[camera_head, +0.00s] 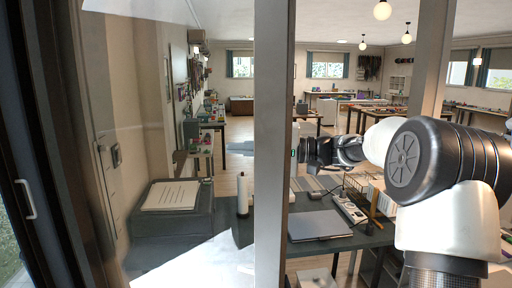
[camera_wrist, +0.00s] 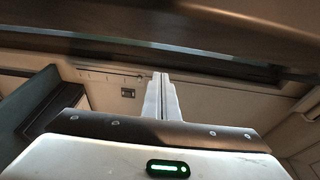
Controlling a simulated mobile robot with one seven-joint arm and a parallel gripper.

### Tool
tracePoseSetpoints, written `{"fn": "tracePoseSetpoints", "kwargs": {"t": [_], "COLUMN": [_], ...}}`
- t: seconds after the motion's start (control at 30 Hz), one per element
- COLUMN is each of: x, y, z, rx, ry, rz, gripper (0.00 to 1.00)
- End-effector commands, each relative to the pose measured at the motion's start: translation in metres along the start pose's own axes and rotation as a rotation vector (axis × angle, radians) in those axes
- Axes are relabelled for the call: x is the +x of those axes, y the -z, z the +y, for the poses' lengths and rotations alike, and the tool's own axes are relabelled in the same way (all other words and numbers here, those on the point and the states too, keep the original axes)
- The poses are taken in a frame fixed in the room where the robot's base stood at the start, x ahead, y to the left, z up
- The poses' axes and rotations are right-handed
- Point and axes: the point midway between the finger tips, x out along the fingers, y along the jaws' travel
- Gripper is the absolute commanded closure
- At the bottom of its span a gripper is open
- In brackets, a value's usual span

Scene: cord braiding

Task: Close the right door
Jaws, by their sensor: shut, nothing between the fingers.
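A tall grey metal upright (camera_head: 272,140) with glass to its left stands in the middle of the head view. A second upright (camera_head: 431,60) stands further right, partly behind my arm. I cannot tell for sure which of these belongs to the right door. In the wrist view, my gripper (camera_wrist: 162,78) is shut and empty, its fingers together. A dark blurred bar (camera_wrist: 180,45) crosses the top of the wrist view.
A dark frame with a white handle (camera_head: 27,199) is at the far left. A desk with a laptop (camera_head: 319,225) and a power strip (camera_head: 349,207) stands beyond the middle upright. A black box (camera_head: 172,222) sits left of it. Open floor shows further back.

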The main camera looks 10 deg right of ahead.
Motion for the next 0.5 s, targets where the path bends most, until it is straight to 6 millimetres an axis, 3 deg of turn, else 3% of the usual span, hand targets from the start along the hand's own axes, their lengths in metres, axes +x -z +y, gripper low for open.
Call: {"fn": "tracePoseSetpoints", "kwargs": {"t": [0.17,0.3,0.5], "x": [0.036,0.039,0.042], "y": [-0.003,-0.025,-0.038], "z": [-0.001,0.000,0.000], "rx": [0.001,0.002,0.001], "ry": [-0.002,-0.003,-0.002], "rz": [-0.002,-0.001,0.000], "gripper": [1.00,1.00,1.00]}}
